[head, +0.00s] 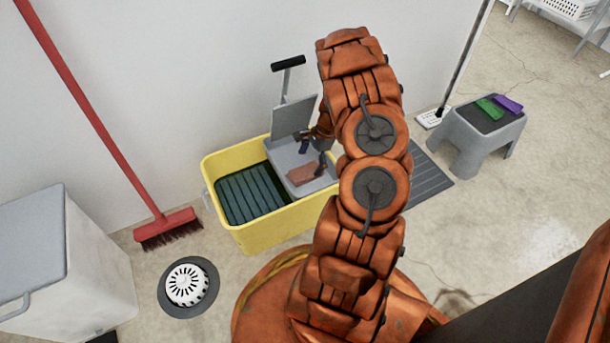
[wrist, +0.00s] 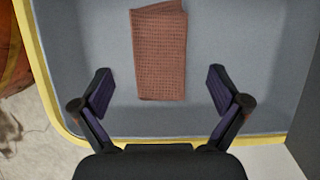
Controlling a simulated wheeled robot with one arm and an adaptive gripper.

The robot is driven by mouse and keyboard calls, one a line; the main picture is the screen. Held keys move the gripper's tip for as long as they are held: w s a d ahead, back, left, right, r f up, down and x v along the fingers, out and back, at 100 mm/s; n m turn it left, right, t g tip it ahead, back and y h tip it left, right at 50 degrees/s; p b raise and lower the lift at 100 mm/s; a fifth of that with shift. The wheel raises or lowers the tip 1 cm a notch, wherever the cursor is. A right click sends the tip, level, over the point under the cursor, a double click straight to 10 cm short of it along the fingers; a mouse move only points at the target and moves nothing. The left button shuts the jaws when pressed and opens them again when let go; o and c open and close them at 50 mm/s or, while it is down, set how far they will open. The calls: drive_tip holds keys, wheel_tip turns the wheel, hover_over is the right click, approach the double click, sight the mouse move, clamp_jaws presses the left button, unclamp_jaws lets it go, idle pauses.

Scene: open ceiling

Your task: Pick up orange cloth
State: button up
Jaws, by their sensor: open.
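The orange cloth (head: 306,174) lies folded on the grey tray part (head: 287,153) of a yellow mop bucket (head: 262,235). In the wrist view the cloth (wrist: 159,52) is a brownish-orange waffle-textured rectangle, lying flat near the top centre. My gripper (wrist: 158,88) is open, with its two dark, purple-padded fingers spread on either side of the cloth's near end. Nothing is between the fingers' grip. In the head view my gripper (head: 312,154) is over the bucket, above the cloth, partly hidden by my arm.
The bucket's yellow rim (wrist: 45,85) and an upright grey press plate (head: 292,117) with a handle surround the cloth. A red broom (head: 168,229) leans on the wall at left. A grey stool (head: 480,138) holds green and purple cloths at right. A floor drain (head: 187,285) lies in front.

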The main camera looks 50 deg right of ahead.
sight(306, 170)
drive_tip(key=shift+b+x, duration=0.7)
drive_tip(key=shift+x, duration=1.1)
drive_tip(key=shift+d, duration=0.1)
drive_tip(key=c, duration=1.3)
drive_tip(key=shift+c, duration=0.2)
drive_tip(key=shift+s+r+p, duration=0.1)
drive_tip(key=shift+r+p, duration=0.35)
drive_tip(key=shift+p, duration=0.15)
wheel_tip(306, 170, up, 7)
drive_tip(key=p, duration=0.3)
drive_tip(key=shift+p, duration=0.35)
drive_tip(key=s+a+p, duration=0.2)
drive_tip(key=s+a, duration=0.1)
drive_tip(key=s, duration=0.6)
drive_tip(key=s+a+p, duration=0.2)
drive_tip(key=s+a, duration=0.1)
drive_tip(key=s, duration=0.6)
drive_tip(key=shift+s+a+f, duration=0.3)
drive_tip(key=shift+s+f, duration=0.05)
drive_tip(key=shift+f, duration=0.1)
